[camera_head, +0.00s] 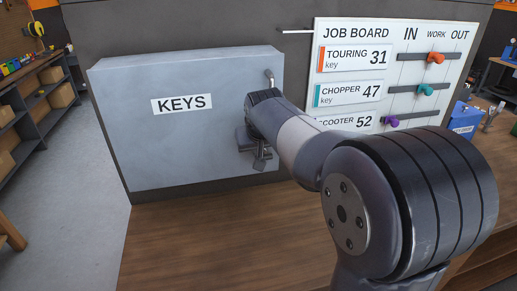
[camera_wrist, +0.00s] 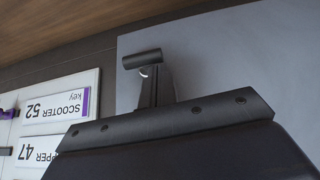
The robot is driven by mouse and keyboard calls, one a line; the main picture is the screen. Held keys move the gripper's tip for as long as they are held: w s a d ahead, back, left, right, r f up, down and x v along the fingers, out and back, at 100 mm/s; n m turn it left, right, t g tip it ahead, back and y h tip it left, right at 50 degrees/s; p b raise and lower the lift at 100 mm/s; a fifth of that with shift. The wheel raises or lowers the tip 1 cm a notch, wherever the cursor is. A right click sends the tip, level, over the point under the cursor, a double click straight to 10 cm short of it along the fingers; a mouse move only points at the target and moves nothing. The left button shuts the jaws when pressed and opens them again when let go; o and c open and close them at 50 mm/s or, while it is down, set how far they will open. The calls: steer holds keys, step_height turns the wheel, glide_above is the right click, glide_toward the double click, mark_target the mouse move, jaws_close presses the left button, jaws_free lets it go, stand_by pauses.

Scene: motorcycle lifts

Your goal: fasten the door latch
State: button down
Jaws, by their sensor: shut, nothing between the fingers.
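The grey key cabinet's door (camera_head: 185,125), labelled KEYS, looks closed; its right edge is partly behind my arm. A pale bent metal rod (camera_head: 269,79) shows at the door's upper right. My gripper (camera_head: 260,160) is at the door's right side, its fingers shut and empty. In the wrist view, which is upside down, my gripper (camera_wrist: 155,92) points at a dark round bar (camera_wrist: 142,60) in front of the grey door (camera_wrist: 220,65). The bar seems to be the latch handle and looks close to or touching the fingertips; I cannot tell which. Whether the latch is engaged is hidden.
A white job board (camera_head: 395,70) with coloured pegs hangs right of the cabinet, close to my arm. A wooden bench top (camera_head: 215,240) lies below. Shelves (camera_head: 40,115) stand at the left. A blue box (camera_head: 465,120) stands at the right.

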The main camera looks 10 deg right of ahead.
steer(key=shift+a+f+n+h+b, duration=0.2)
steer(key=shift+a+n+h+b, duration=0.1)
steer(key=shift+h+b, duration=0.25)
steer(key=f+n+t+h+b, duration=0.1)
steer(key=f+h+b, duration=0.1)
steer(key=h+b, duration=0.2)
steer(key=a+f+n+t+h+b, duration=0.1)
steer(key=n+h+b, duration=0.1)
steer(key=h+b, duration=0.2)
steer(key=f+n+h+b, duration=0.2)
steer(key=h+b, duration=0.2)
steer(key=b, duration=0.4)
steer(key=shift+a+f+t, duration=0.3)
steer(key=shift+a+t, duration=0.05)
steer(key=shift+t, duration=0.05)
steer(key=shift+d+b, duration=0.1)
steer(key=shift+b, duration=0.45)
stand_by(0.3)
